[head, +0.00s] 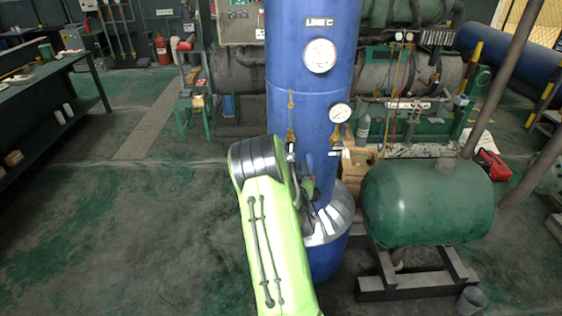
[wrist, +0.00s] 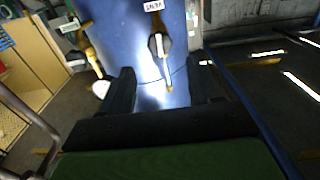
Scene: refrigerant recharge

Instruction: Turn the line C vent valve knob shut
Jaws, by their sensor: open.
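The blue line C column (head: 312,90) stands upright in the middle of the head view, with a "LINE C" label near its top. In the wrist view a dark knob (wrist: 159,43) sits on the blue column (wrist: 115,30), below a small white label (wrist: 153,6). A yellow stem runs down from the knob. My gripper (wrist: 161,78) is open and empty. Its two dark fingers point at the column, and the knob appears beyond the fingertips, between their lines. I see no contact with the knob. In the head view my own arm hides most of the gripper.
Two round gauges (head: 320,56) (head: 340,113) are on the column. A green tank (head: 428,203) stands close on the right. Another yellow fitting (wrist: 92,55) is left of the knob. A workbench (head: 45,85) is at far left; the floor between is clear.

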